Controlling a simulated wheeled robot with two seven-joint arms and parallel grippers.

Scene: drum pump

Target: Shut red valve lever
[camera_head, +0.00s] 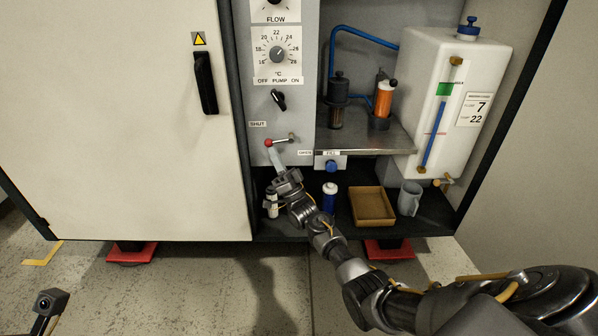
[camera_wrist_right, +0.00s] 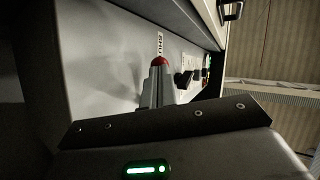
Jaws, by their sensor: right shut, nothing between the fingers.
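The valve lever with its red knob (camera_head: 268,142) is on the grey panel. It lies roughly level, with the knob at the left end and a brass-coloured pivot at the right. The SHUT label (camera_head: 258,124) is just above left of the knob, and the OPEN label (camera_head: 305,153) is lower right. My right gripper (camera_head: 274,156) is shut and empty, its tips just below the knob. In the right wrist view the red knob (camera_wrist_right: 159,61) shows right beyond the shut fingertips (camera_wrist_right: 158,72); I cannot tell whether they touch.
A metal shelf (camera_head: 350,144) with bottles and a white tank (camera_head: 450,100) stand right of the panel. Below are a blue bottle (camera_head: 330,198), a brown tray (camera_head: 372,206) and a grey mug (camera_head: 409,198). A cabinet door (camera_head: 120,120) fills the left.

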